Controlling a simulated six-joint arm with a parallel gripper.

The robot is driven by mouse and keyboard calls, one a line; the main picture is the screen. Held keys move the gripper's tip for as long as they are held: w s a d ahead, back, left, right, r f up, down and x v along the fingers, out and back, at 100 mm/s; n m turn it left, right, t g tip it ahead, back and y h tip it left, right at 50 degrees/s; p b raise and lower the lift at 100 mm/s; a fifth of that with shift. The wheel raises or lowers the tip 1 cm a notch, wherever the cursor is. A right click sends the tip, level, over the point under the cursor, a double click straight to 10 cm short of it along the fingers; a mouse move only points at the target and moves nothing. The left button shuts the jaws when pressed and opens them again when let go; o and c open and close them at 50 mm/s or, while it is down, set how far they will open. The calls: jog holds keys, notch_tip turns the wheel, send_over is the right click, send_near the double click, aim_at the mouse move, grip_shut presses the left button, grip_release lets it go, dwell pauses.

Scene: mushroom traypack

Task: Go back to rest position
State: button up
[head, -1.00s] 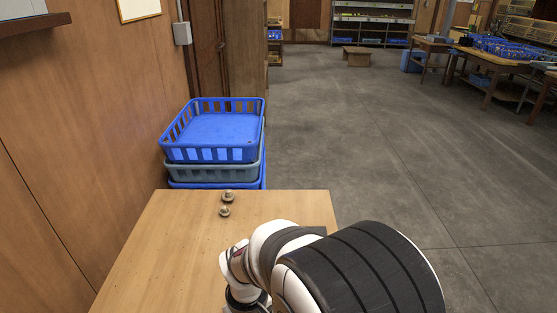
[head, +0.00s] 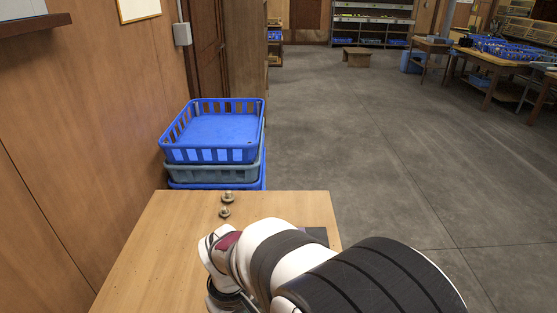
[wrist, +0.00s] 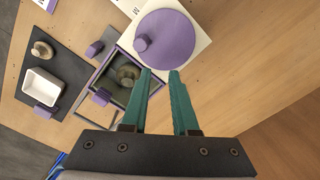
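My gripper (wrist: 160,72) shows in the wrist view with two teal fingers apart and nothing between them. It is above the table, with its tips over the edge between a dark open box and a round purple disc. The box (wrist: 146,92) holds at least one brownish mushroom (wrist: 127,75). Another mushroom (wrist: 42,50) lies on a dark mat (wrist: 66,62) beside a small white tray (wrist: 42,86). In the head view my gripper is hidden behind my arm. Two mushrooms (head: 227,196) (head: 225,212) sit near the table's far edge.
The purple disc (wrist: 170,38) lies on a white square board. Small purple blocks (wrist: 45,111) (wrist: 95,48) are near the mat and box. Stacked blue crates (head: 212,130) stand beyond the wooden table (head: 150,255). A wooden wall closes the left; the table's left part is clear.

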jog(key=shift+r, duration=0.45)
